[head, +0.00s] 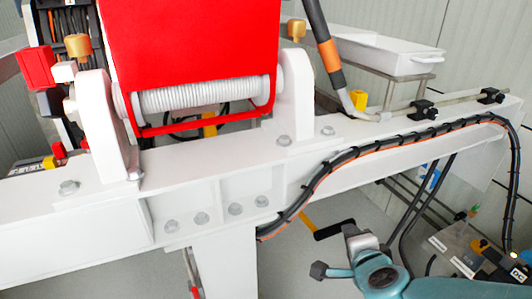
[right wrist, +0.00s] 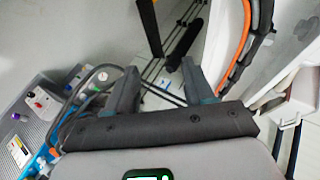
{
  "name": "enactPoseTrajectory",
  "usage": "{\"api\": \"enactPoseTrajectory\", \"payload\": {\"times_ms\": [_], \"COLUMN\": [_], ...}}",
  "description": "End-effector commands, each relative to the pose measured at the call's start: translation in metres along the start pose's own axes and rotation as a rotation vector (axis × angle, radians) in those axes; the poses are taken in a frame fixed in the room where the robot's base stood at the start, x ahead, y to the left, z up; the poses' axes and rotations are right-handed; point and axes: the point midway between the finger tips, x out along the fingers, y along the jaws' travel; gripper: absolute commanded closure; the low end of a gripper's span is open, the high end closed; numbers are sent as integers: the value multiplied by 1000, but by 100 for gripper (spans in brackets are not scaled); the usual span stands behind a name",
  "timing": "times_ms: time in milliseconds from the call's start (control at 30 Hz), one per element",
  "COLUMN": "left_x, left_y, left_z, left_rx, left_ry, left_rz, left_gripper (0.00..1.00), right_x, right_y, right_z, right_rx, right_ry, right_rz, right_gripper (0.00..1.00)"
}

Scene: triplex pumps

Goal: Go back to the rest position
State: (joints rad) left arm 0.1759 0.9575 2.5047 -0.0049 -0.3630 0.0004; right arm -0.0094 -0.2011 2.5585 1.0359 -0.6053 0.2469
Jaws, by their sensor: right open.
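My right gripper (right wrist: 158,82) shows in the right wrist view with its two dark fingers apart. Nothing is between them; the pale floor and a few thin dark rods show beyond. In the head view a teal and grey arm link of mine comes in at the lower right, below the white beam. I cannot make out the right fingertips there. My left arm and gripper are in neither view.
A white beam (head: 100,232) crosses the head view, carrying a red panel (head: 190,40) above a white spring-like roller (head: 205,96). A black and orange cable (head: 345,155) runs along it. A white tray (head: 385,50) stands behind. A grey panel with knobs (right wrist: 40,100) lies left of my right gripper.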

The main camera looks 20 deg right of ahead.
Motion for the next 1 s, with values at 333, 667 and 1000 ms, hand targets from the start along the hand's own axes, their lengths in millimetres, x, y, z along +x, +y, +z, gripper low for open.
{"api": "enactPoseTrajectory", "payload": {"times_ms": [333, 667, 1000], "left_x": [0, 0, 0], "left_y": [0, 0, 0], "left_z": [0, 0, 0], "left_rx": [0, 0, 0], "left_ry": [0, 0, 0], "left_rz": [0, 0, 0], "left_gripper": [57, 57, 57], "right_x": [59, 77, 26], "right_y": [101, 270, 353], "right_z": [48, 153, 223], "right_rx": [-180, -681, -1117], "right_ry": [-86, -567, -1135], "right_rz": [290, 526, 377], "right_gripper": [47, 47, 47]}}
